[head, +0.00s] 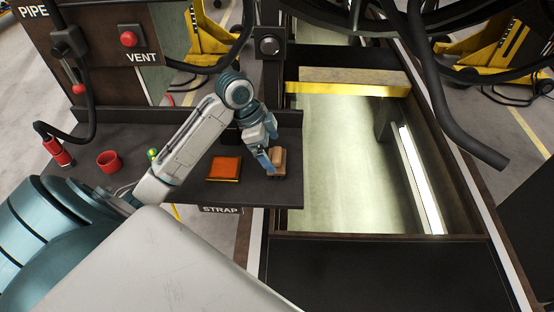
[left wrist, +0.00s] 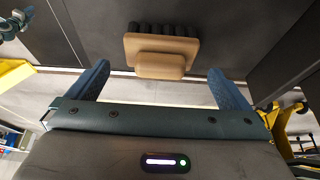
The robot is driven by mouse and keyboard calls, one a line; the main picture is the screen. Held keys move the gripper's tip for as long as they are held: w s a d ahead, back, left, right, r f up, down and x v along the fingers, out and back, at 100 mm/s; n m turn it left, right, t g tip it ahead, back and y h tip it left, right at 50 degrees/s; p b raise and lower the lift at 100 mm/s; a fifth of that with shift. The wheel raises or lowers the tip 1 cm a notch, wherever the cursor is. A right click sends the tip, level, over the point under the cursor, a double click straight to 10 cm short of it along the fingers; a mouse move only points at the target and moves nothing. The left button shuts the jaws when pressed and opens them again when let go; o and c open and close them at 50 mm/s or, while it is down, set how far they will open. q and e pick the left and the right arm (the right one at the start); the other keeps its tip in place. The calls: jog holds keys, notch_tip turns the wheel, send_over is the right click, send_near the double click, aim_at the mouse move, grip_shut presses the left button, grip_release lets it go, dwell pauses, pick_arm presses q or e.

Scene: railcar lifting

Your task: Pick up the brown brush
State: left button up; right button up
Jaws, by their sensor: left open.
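The brown brush (head: 278,157) lies on the dark shelf (head: 255,193) near its right end. In the left wrist view the brush (left wrist: 160,48) shows a tan body with a raised grip and a row of dark bristles along its far side. My left gripper (head: 268,158) is right at the brush in the head view, partly covering it. In the left wrist view my left gripper (left wrist: 158,72) is open, with one blue finger on either side of the brush's grip and clear gaps to both. The brush is not held. My right gripper is not in view.
An orange pad (head: 224,169) lies left of the brush. A red cup (head: 109,161), a red cylinder (head: 58,151) and a small green and yellow item (head: 152,154) stand farther left. A dark raised edge backs the shelf. Right of it is a recessed bay (head: 340,190).

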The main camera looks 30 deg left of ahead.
aim_at(276, 153)
pick_arm(q)
jog(key=shift+w+d+f, duration=0.1)
jog(key=shift+w+f, duration=0.05)
jog(key=shift+f, duration=0.1)
jog(key=p+x, duration=0.1)
jog(key=x, duration=0.1)
jog(key=p+x, duration=0.2)
jog(key=shift+d+r, duration=0.1)
jog(key=shift+d, duration=0.1)
jog(key=shift+d+f, duration=0.1)
jog(key=shift+f, duration=0.15)
jog(key=shift+w+f, duration=0.1)
jog(key=shift+f, duration=0.1)
jog(key=shift+c, duration=0.2)
jog(key=c, duration=0.9)
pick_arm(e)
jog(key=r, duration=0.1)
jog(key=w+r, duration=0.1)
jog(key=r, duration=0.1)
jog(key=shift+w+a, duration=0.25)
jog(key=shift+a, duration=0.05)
pick_arm(q)
jog(key=shift+r, duration=0.1)
